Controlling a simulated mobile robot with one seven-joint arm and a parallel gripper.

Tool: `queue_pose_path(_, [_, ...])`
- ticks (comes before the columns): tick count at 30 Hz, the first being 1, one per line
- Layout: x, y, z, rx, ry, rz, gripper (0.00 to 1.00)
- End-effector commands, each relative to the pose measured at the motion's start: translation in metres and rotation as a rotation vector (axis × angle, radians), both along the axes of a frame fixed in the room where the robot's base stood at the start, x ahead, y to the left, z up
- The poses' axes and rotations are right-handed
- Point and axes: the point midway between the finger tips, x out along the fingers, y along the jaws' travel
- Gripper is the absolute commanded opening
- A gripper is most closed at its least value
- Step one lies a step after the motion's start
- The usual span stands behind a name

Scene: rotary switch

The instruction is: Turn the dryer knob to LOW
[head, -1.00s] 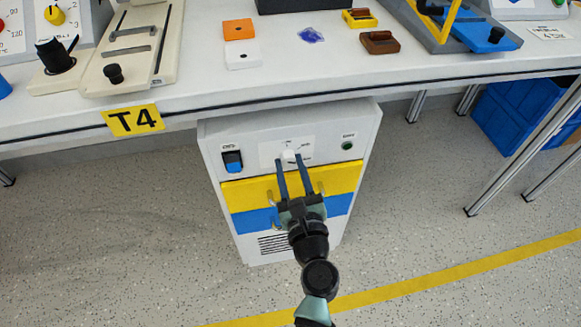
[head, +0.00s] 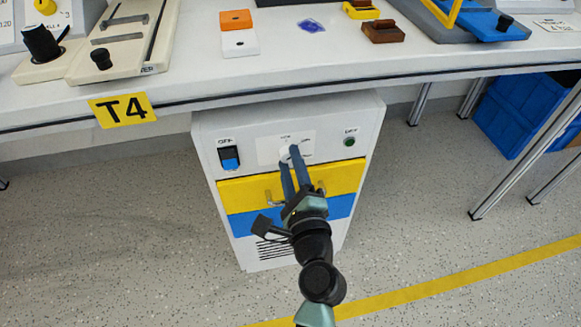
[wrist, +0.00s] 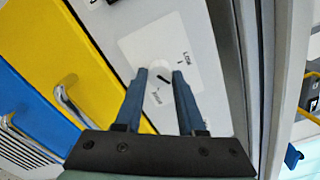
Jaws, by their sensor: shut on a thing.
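The dryer is a white cabinet (head: 205,150) under the table. Its white round knob (head: 286,153) sits on a pale label plate on the front panel, partly hidden by my fingers. My gripper (head: 289,156) reaches up from below and is shut on the knob, one finger on each side. In the wrist view the knob (wrist: 159,90) lies between the two blue fingertips (wrist: 160,74), with a short black pointer mark. Small lettering surrounds the knob; one word looks like LOW (wrist: 187,59), but I cannot read the rest surely. My gripper looks tilted about its axis.
A blue rocker switch (head: 229,157) is left of the knob, and a green button (head: 349,141) is right. Below are a yellow drawer (head: 240,190) with metal handles and a blue band (head: 340,206). The table edge (head: 300,92) overhangs above. Floor is clear in front.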

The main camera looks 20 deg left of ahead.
Motion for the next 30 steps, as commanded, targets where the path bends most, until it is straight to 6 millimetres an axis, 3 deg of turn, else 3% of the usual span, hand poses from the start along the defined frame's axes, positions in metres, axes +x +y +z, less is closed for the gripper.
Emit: queue_pose_path(30, [0.0, -0.0008, -0.0013, -0.751, -0.506, 0.0, 0.0])
